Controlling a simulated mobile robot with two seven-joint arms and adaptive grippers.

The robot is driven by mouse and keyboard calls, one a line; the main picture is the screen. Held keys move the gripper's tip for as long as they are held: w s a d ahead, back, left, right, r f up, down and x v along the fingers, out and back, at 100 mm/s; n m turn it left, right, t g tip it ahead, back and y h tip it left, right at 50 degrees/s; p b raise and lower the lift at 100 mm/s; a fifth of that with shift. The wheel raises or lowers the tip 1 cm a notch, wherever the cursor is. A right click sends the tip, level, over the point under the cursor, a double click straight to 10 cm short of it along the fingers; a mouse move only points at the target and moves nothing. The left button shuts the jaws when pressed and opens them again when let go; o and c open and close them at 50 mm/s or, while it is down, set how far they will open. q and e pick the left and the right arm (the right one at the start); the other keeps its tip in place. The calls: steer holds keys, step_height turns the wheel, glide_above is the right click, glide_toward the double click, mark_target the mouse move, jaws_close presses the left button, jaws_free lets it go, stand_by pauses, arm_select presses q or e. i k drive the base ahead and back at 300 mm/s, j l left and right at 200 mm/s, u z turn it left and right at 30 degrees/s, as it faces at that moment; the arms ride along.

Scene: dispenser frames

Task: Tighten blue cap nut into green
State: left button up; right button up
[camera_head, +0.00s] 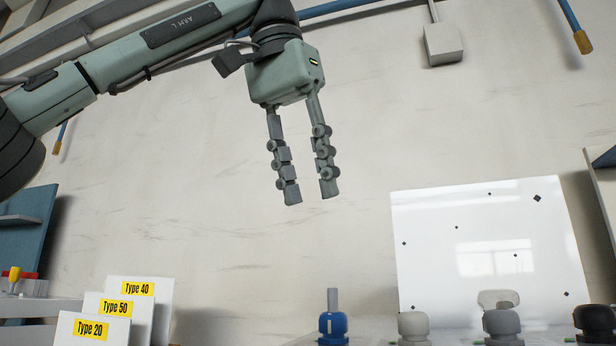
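A blue cap nut (333,326) with a grey stem pointing up stands upright at the bottom edge of the head view, right of centre. Its lower part is cut off by the picture edge. My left gripper (309,197) hangs from the arm at the top, pointing down. Its two fingers are apart, with nothing between them. It is well above the blue cap nut and slightly left of it in the picture. My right gripper does not show.
Right of the blue nut stand a pale grey nut (413,326), a darker grey nut (503,324) and a black nut (595,322). A white panel (440,240) stands behind them. White boards labelled Type 20 (70,330), 50 and 40 stand at lower left.

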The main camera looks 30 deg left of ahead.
mark_target(329, 323)
steer(key=k, duration=1)
